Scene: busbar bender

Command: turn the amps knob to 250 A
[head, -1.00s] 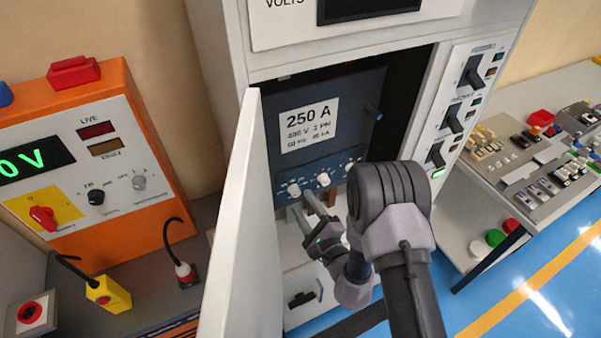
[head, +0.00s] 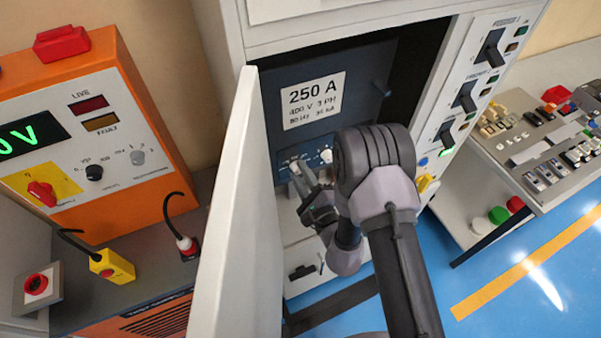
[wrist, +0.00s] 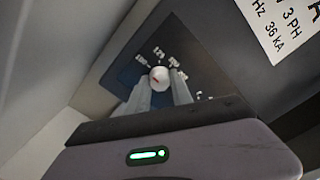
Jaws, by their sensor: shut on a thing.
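The breaker panel (head: 325,75) stands inside the open cabinet, with a white label reading 250 A (head: 313,100). The white amps knob (wrist: 159,78) shows in the wrist view between my fingertips, on a dark dial plate with small white markings around it. My gripper (wrist: 160,92) is shut on this knob from below. In the head view my gripper (head: 302,178) reaches the left knob on the panel's lower strip and partly hides it. The knob's setting is too small to read.
A second white knob (head: 326,156) sits to the right on the same strip. The open cabinet door (head: 225,215) stands close at the left of my gripper. Switches (head: 465,97) line the cabinet's right side. An orange supply unit (head: 150,130) stands further left.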

